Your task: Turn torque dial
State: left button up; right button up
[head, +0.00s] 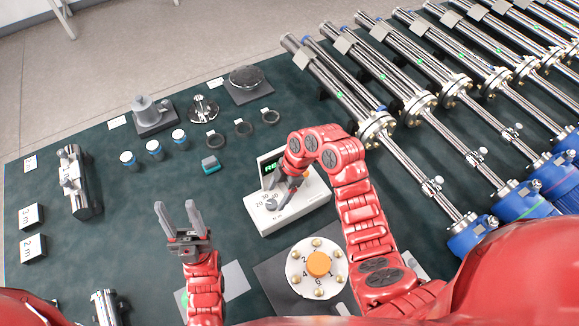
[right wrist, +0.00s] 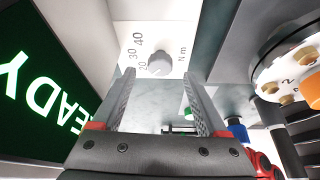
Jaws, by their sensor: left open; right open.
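The torque dial is a small grey knob (right wrist: 158,64) on a white panel, with 20, 30, 40 and "N m" printed round it in the right wrist view. In the head view the knob (head: 271,205) sits on the sloped front of a white box (head: 300,209). My right gripper (right wrist: 159,75) is open, its fingertips on either side of the knob in the picture; I cannot tell whether they touch it. It also shows in the head view (head: 284,190), partly hidden by its arm. My left gripper (head: 176,206) is open and empty above the mat, left of the box.
A green display (right wrist: 38,80) reads READY on the box. A white round plate with an orange centre (head: 318,264) stands just in front of the box. Long metal tubes (head: 350,95) fill the right.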

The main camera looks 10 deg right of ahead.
jog(key=p+v, duration=0.3)
jog(key=v, duration=1.1)
jog(key=shift+s, duration=0.1)
